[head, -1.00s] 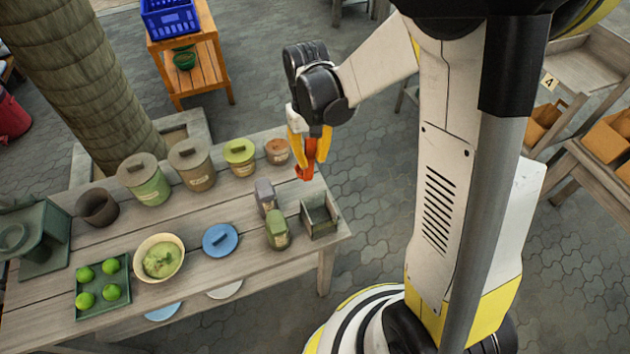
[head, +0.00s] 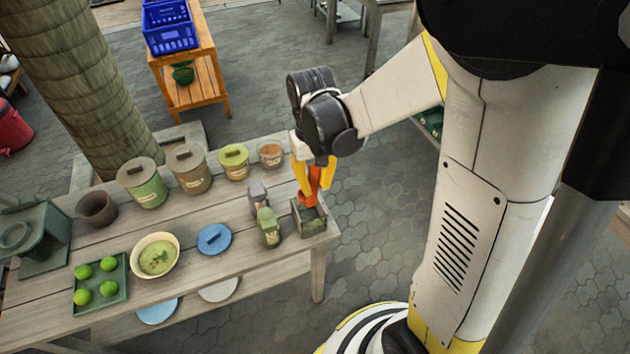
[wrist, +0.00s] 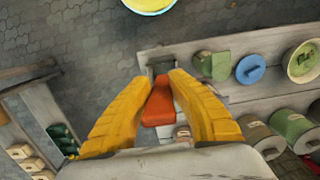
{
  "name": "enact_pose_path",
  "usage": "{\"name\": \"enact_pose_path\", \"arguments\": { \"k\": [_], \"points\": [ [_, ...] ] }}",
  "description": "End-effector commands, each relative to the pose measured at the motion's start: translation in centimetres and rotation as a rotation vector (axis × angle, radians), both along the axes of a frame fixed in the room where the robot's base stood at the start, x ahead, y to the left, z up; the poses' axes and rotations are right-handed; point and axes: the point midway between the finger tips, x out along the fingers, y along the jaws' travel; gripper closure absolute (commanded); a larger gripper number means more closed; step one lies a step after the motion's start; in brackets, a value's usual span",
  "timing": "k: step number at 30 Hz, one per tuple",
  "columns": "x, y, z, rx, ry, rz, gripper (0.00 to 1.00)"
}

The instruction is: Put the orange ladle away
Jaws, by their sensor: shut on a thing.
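My gripper (head: 314,180) is shut on the orange ladle (head: 309,197) and holds it upright at the right end of the wooden table. The ladle's lower end is over the small open green-grey box (head: 314,222), and I cannot tell whether it is inside or just above it. In the wrist view the orange ladle (wrist: 158,103) sits between my yellow fingers (wrist: 158,82). The box is mostly hidden behind the ladle and fingers there.
Grey (head: 257,194) and green (head: 268,228) containers stand just left of the box. Lidded jars (head: 190,170) line the back. A bowl (head: 155,256), a blue lid (head: 214,239) and a tray of green fruit (head: 122,292) lie left.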

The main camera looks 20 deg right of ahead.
Motion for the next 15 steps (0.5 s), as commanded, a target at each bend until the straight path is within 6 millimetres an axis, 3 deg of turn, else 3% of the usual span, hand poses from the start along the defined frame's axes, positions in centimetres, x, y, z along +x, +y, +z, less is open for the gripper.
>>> {"name": "enact_pose_path", "arguments": {
  "k": [15],
  "points": [
    [0.0, 0.0, -6.2, 0.0, 0.0, 0.0, 1.0]
  ]
}}
